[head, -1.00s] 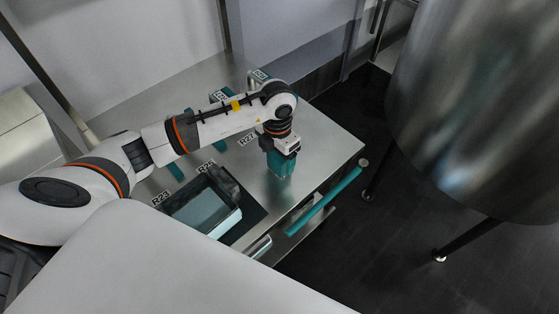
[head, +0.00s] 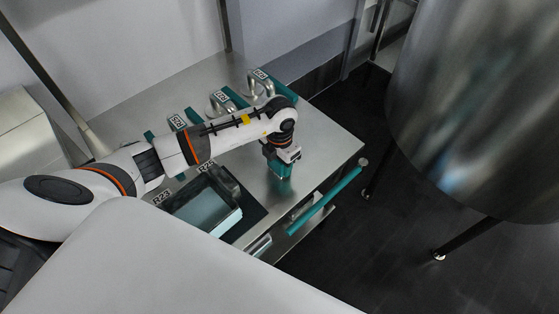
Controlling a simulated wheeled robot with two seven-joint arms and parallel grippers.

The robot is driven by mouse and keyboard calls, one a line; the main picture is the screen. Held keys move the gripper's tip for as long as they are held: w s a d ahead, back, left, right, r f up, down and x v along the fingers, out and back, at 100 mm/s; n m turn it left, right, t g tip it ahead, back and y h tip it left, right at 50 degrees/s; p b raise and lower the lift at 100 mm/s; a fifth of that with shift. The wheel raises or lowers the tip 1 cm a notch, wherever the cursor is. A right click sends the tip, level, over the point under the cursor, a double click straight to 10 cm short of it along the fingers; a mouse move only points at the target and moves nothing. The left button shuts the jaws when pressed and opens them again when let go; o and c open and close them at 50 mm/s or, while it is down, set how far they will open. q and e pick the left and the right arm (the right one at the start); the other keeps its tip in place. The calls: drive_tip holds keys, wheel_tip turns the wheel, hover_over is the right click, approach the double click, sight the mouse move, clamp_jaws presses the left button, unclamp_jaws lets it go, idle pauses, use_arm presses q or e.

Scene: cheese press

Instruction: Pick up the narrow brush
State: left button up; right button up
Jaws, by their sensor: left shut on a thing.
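My left gripper (head: 284,158) points down over the right part of the steel table (head: 316,135). It is shut on a small teal thing (head: 281,168), which I take to be the narrow brush. Only a short teal part shows below the jaws, and the gripper hides the rest. I cannot tell whether the brush touches the table. My right gripper is not in view.
A dark-rimmed tray (head: 233,222) sits at the front. A large steel vat (head: 480,100) stands at right.

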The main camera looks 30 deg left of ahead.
use_arm(q)
drive_tip(key=shift+r, duration=5.05)
